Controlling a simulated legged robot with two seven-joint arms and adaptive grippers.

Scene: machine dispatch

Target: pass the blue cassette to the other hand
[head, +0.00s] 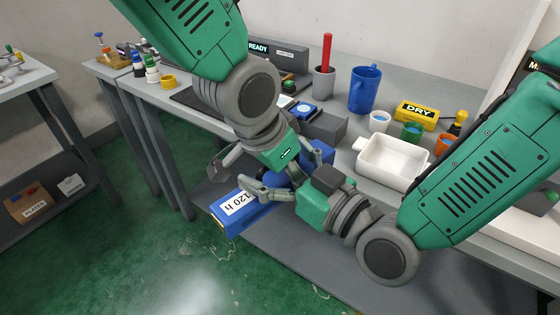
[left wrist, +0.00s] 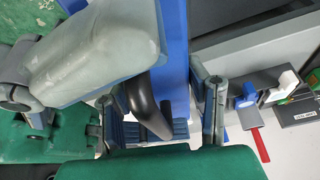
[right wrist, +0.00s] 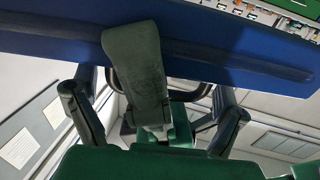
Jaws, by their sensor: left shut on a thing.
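The blue cassette (head: 262,211), with a white "120 h" label on its end, is held in the air in front of the bench in the head view. It runs along the top of the right wrist view (right wrist: 60,40) and stands upright in the left wrist view (left wrist: 176,50), beside a black curved handle. My left gripper (head: 283,172) is shut on the cassette from above. My right gripper (head: 272,189) is at the cassette from the right, its fingers beside and across it. Whether they press on it is hidden.
The bench behind carries a white tray (head: 378,168), a blue jug (head: 364,90), a grey cup with a red stick (head: 324,82), small cups and a yellow "DRY" block (head: 416,115). A grey lower shelf (head: 330,262) lies below. Another table stands at the left.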

